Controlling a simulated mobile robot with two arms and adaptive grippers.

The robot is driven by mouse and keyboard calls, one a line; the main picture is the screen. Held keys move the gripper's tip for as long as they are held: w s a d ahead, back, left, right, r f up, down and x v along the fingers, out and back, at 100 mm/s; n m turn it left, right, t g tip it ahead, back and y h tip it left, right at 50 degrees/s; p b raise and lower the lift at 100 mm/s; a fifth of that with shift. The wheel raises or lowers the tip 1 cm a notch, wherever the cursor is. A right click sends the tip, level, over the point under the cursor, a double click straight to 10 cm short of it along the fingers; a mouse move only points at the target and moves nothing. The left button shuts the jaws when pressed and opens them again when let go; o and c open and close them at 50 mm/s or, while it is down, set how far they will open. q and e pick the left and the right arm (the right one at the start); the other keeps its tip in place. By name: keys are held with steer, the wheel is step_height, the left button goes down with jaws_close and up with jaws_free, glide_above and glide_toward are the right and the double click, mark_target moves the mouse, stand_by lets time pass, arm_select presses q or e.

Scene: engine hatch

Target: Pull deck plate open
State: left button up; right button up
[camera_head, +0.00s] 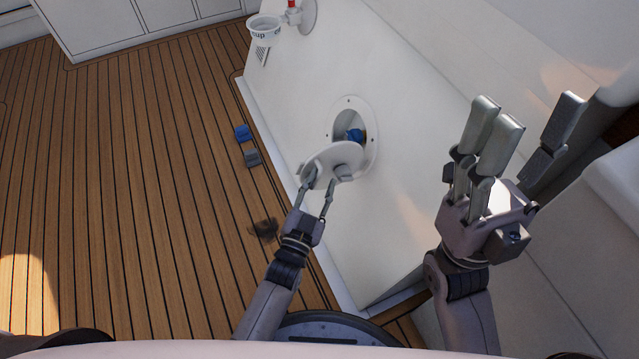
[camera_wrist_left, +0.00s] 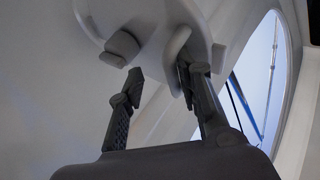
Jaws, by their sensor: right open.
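The round white deck plate (camera_head: 333,160) stands tilted out from its round opening (camera_head: 372,125) in the white panel. Part of the opening shows behind it, with something blue (camera_head: 354,135) inside. My left gripper (camera_head: 321,182) is at the plate's near edge with its two fingers spread apart. In the left wrist view, the right finger of my left gripper (camera_wrist_left: 162,72) is at a pale loop-like handle (camera_wrist_left: 178,48), and contact is hard to tell. The left finger is just below a grey knob (camera_wrist_left: 121,45). My right gripper (camera_head: 491,130) is open and empty, raised on the right.
A white ring holder (camera_head: 264,27) and a red-topped fitting (camera_head: 293,12) are on the panel's far end. A blue block (camera_head: 242,132) and a grey block (camera_head: 252,157) are beside the panel's edge. The wooden deck (camera_head: 130,170) to the left is mostly clear.

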arm_select(q)
steer(key=shift+a+r, duration=0.1)
steer(key=shift+a, duration=0.05)
steer(key=v, duration=1.2)
stand_by(0.4)
